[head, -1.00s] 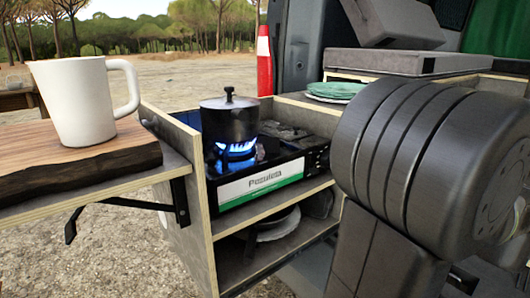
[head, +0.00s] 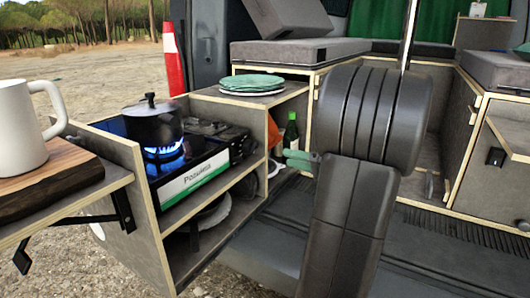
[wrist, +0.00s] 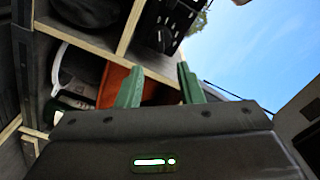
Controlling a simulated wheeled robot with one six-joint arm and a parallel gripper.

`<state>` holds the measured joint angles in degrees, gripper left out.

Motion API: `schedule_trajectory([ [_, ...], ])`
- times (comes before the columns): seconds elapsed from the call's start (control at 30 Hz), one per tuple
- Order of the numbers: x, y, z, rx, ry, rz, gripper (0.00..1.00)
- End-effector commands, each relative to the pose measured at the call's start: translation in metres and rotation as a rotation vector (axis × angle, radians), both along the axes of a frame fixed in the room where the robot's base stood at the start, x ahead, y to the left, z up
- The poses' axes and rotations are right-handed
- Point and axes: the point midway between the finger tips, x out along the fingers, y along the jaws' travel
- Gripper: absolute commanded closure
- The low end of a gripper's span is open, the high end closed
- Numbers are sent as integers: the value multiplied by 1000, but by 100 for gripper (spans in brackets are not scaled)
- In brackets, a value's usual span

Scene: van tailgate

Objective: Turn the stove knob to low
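The black camping stove (head: 215,165), with a white and green front label, sits on top of the open cabinet at left in the head view. A dark lidded pot (head: 152,122) stands on its left burner over a blue flame (head: 165,155). I cannot make out the knob in the head view. A black object (wrist: 165,25), possibly the stove's end, shows at the top of the wrist view. My gripper (wrist: 160,86) is open, with its two green fingers apart and nothing between them.
Green plates (head: 251,83) lie on the cabinet top behind the stove. A green bottle (head: 291,131) stands near an orange item (head: 273,132) at the cabinet's right. A white mug (head: 22,130) stands on a wooden board (head: 45,184) at left. The van floor at right is clear.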

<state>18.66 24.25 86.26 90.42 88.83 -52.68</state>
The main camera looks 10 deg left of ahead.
Motion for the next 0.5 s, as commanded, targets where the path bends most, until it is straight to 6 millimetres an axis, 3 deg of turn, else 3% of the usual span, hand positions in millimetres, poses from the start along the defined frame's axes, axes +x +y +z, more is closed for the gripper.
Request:
schedule_trajectory([
  [0.2,15,44,-2,0,-1,5,66],
  [0.5,32,88,-1,0,0,2,66],
])
